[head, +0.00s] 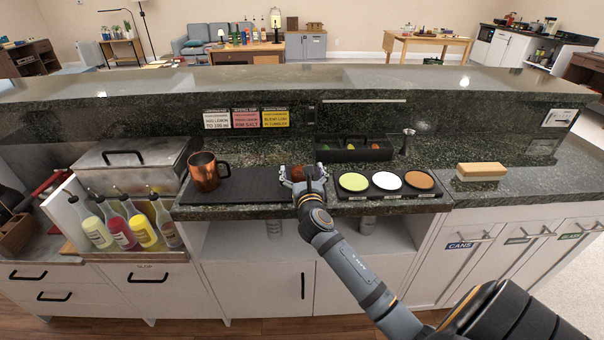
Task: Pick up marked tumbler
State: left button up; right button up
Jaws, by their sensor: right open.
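My right gripper (303,178) is over the counter's front edge, at the right end of a dark mat (258,186). It is open, and its fingers point away toward the back of the bar. A small reddish-brown thing (300,172) shows between or just behind the fingers. The gripper hides most of it, so I cannot tell whether it is the marked tumbler or whether the fingers touch it. No other tumbler is clearly seen. A copper mug (204,172) stands at the mat's left end. My left gripper is not in view.
A black tray with green, white and orange discs (388,181) lies close right of the gripper. Behind is a dark garnish box (354,150) and a metal jigger (407,141). Several bottles (128,222) stand left. A raised ledge (300,80) runs behind.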

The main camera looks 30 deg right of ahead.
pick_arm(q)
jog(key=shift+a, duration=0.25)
pick_arm(e)
jog(key=shift+s+a+r, duration=0.1)
jog(key=shift+r, duration=0.05)
jog(key=shift+c, duration=1.2)
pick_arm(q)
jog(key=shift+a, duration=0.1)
pick_arm(e)
jog(key=c, duration=1.3)
jog(key=shift+r+p, duration=0.3)
jog(key=shift+r, duration=0.45)
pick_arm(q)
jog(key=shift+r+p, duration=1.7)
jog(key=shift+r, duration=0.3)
pick_arm(e)
jog(key=shift+r, duration=8.2)
